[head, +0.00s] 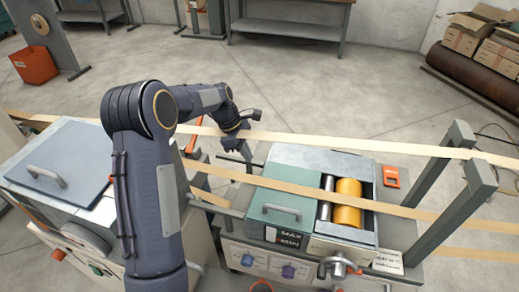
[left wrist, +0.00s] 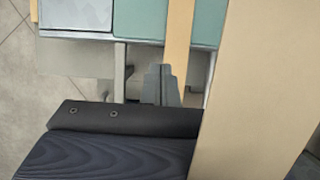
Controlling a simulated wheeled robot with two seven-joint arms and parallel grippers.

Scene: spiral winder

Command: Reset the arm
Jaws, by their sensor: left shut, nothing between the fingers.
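My left arm (head: 152,190) comes in from the lower left in the head view and bends over to its gripper (head: 247,156). The gripper is shut and empty, pointing down beside the upper left corner of the winder unit with the green lid (head: 290,203). In the left wrist view, the gripper fingers (left wrist: 160,84) are close together, with the strip and the green lid (left wrist: 168,22) beyond them. A tan strip (head: 330,143) passes close by the wrist; in the wrist view a wide tan band (left wrist: 245,100) covers much of the right side. My right gripper is not in view.
The winder has a yellow roller (head: 347,203), a crank knob (head: 338,268) and two grey posts (head: 452,212). Tan strips stretch across above it. A grey-lidded machine (head: 60,160) stands at left.

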